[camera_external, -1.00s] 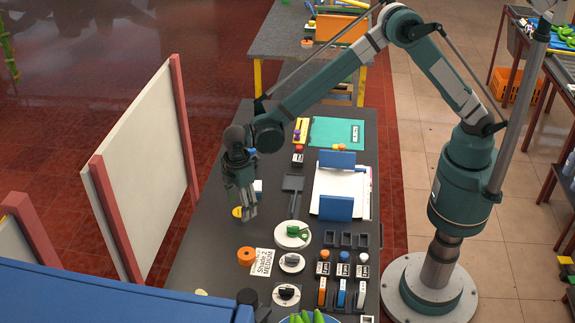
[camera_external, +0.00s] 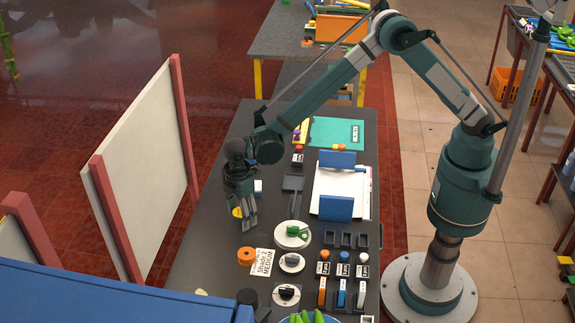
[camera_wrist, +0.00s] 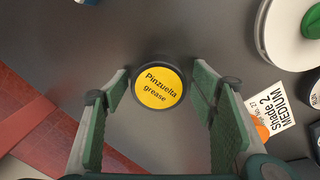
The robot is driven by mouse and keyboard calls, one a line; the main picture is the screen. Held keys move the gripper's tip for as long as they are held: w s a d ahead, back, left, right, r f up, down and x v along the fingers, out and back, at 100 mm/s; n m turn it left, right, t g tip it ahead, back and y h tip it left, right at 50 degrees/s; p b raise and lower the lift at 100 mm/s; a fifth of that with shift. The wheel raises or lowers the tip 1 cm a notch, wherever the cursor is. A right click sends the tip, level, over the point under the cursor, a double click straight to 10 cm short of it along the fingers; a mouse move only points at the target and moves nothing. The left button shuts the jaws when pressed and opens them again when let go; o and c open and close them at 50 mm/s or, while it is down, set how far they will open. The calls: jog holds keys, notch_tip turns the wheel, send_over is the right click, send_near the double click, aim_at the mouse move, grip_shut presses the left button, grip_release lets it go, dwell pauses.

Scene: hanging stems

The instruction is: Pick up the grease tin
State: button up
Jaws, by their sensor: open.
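The grease tin is a small round tin with a black rim and a yellow lid reading "Pinzuelta grease" (camera_wrist: 159,87). It stands on the dark table, and in the external view a yellow part of the tin (camera_external: 237,212) shows beside my gripper's fingers. My gripper (camera_external: 246,222) points down over the table at the tin. In the wrist view my gripper (camera_wrist: 160,90) is open, with one green-padded finger on each side of the tin and a gap to each. The tin's side wall is mostly hidden from above.
A white round dial with a green knob (camera_external: 292,235) is to the right. A grey scoop-like tool (camera_external: 293,190) lies behind it. A white panel (camera_external: 145,165) stands left of the table.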

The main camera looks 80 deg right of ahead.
aim_at(240, 213)
jog(key=c, duration=1)
jog(key=shift+c, duration=0.2)
jog(key=shift+r, duration=0.15)
notch_tip(240, 213, up, 10)
jog(key=shift+f, duration=0.15)
